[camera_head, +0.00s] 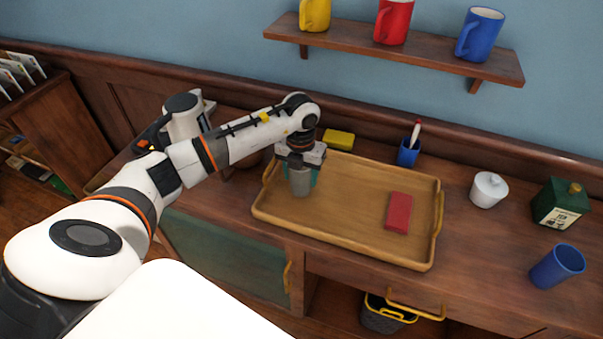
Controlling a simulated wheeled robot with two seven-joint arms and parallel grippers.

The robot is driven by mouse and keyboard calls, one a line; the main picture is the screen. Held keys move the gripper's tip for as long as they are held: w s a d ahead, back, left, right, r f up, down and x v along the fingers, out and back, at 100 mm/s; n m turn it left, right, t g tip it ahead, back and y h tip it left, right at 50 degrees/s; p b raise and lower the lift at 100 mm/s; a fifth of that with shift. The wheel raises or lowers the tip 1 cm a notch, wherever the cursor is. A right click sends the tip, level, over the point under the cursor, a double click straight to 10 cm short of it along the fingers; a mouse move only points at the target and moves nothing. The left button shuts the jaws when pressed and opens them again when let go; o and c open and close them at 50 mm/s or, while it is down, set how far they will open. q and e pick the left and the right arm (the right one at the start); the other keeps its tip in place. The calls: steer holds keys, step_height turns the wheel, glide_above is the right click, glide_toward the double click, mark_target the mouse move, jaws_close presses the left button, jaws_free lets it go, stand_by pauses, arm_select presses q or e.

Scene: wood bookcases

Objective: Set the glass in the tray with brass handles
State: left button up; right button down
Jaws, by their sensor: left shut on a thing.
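The wooden tray with brass handles (345,222) lies on the wooden cabinet top, with a handle at its left and right ends. My left gripper (300,168) points down over the left part of the tray. It is shut on a greyish glass (300,184), which is upright; the fingers partly cover it. I cannot tell whether the glass touches the tray floor. A red flat block (398,212) lies in the right part of the tray. My right gripper is not in view.
Behind the tray are a yellow block (339,140) and a blue cup with a pen (408,154). A wall shelf (420,59) holds mugs. The tray's middle is clear.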

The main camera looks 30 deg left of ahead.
arm_select(q)
steer(key=shift+f, duration=0.3)
steer(key=shift+f, duration=0.1)
steer(key=o, duration=1.1)
steer(key=shift+r, duration=0.25)
step_height(320, 180, up, 12)
steer(key=b, duration=0.2)
steer(key=shift+f, duration=0.15)
